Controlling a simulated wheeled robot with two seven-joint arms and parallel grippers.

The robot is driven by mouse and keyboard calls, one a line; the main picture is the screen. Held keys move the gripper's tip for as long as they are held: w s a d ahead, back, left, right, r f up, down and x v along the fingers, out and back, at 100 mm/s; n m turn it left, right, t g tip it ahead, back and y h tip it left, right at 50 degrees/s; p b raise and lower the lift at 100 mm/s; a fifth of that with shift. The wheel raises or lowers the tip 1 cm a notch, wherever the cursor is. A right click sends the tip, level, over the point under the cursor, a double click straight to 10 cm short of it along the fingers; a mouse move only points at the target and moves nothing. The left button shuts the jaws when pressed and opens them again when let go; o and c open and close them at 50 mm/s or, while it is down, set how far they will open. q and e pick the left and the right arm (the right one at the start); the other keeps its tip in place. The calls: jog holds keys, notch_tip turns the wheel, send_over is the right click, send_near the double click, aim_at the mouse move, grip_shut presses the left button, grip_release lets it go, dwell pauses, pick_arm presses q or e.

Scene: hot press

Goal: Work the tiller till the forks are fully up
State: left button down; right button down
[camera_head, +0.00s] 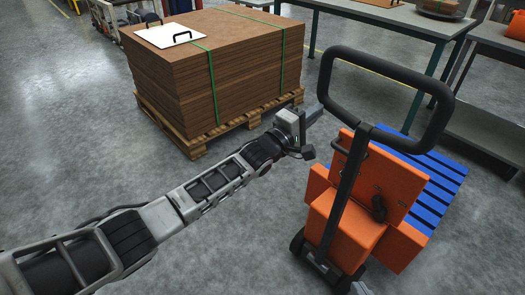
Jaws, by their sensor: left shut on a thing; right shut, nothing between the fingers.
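The orange pallet truck (345,225) stands at the right, with its black tiller (345,190) rising to a looped handle (400,72). The tiller leans toward the upper right in the picture. My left gripper (314,114) comes in from the left and is shut at the lower left corner of the handle loop; the exact contact is small and hard to see. A blue pallet (447,170) lies behind the orange body. The forks are hidden by the body and the pallet, so their height cannot be seen.
A wooden pallet (195,143) with a strapped stack of brown boards (165,85) stands behind my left arm. A white plate with a black handle (170,35) lies on the stack. Grey-green tables (405,18) stand at the back right. The grey floor at lower left is clear.

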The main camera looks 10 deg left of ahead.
pick_arm(q)
jog(key=f+p+v, duration=0.1)
jog(key=v, duration=1.3)
jog(key=shift+w, duration=0.15)
jog(key=shift+f, duration=0.2)
dwell(0.3)
jog(key=s+a+f+m+g+y, duration=0.1)
jog(key=s+a+f+m+y, duration=0.1)
jog(key=s, duration=0.6)
jog(key=s+a+f+m+g+y, duration=0.2)
jog(key=s+f+m+y, duration=0.1)
jog(key=s+m, duration=0.3)
jog(key=s+a+f+m+g+y, duration=0.1)
jog(key=s+a+f+m+y, duration=0.1)
jog(key=s, duration=0.8)
notch_tip(320, 180, down, 3)
jog(key=m+y, duration=0.1)
jog(key=m, duration=0.1)
jog(key=shift+s+m+g, duration=0.25)
jog(key=shift+m+g, duration=0.05)
jog(key=shift+g, duration=0.1)
